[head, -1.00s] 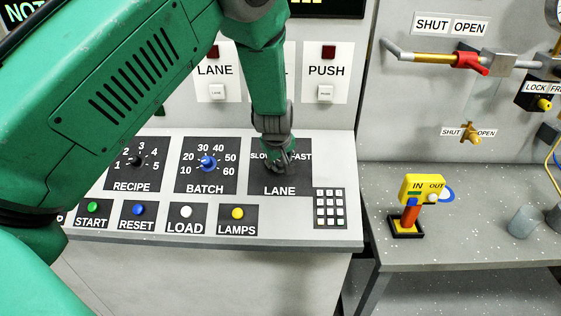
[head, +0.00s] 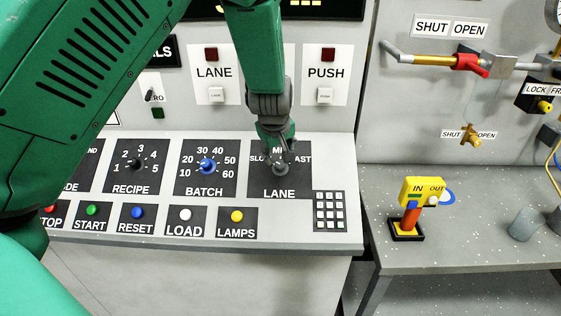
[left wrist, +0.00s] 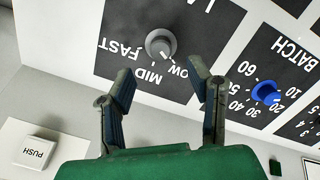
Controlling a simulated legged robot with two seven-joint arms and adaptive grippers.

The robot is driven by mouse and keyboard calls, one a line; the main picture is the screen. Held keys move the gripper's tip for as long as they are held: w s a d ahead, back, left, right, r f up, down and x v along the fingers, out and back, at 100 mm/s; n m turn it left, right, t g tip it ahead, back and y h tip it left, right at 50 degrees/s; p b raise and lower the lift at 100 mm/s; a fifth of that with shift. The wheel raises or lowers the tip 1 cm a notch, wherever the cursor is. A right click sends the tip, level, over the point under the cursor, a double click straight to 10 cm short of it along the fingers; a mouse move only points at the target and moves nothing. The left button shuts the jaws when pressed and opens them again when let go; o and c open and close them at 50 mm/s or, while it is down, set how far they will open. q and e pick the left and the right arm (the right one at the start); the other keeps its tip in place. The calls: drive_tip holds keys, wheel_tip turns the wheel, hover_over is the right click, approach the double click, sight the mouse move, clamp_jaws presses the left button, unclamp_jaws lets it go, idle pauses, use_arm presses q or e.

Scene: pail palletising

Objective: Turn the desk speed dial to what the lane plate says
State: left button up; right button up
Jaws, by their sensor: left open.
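The desk speed dial (head: 281,169) is a grey round knob on the black LANE panel (head: 262,184), marked SLOW, MID and FAST. The knob (left wrist: 160,43) also shows in the left wrist view, where the lettering is upside down. I cannot tell surely which mark it points to. My left gripper (head: 277,143) is just above and behind the knob in the head view and partly covers the MID mark. In the left wrist view my left gripper (left wrist: 160,66) is open and empty, its fingers apart from the knob. My right gripper is out of view.
The blue BATCH knob (head: 208,166) and black RECIPE knob (head: 136,163) are to the left. A keypad (head: 330,210) is close to the right, and coloured buttons line the front. LANE (head: 217,95) and PUSH (head: 325,95) buttons are on the wall behind.

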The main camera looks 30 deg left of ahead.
use_arm(q)
drive_tip(key=v, duration=0.4)
drive_tip(key=shift+d+r, duration=0.15)
drive_tip(key=shift+s, duration=0.1)
idle(0.3)
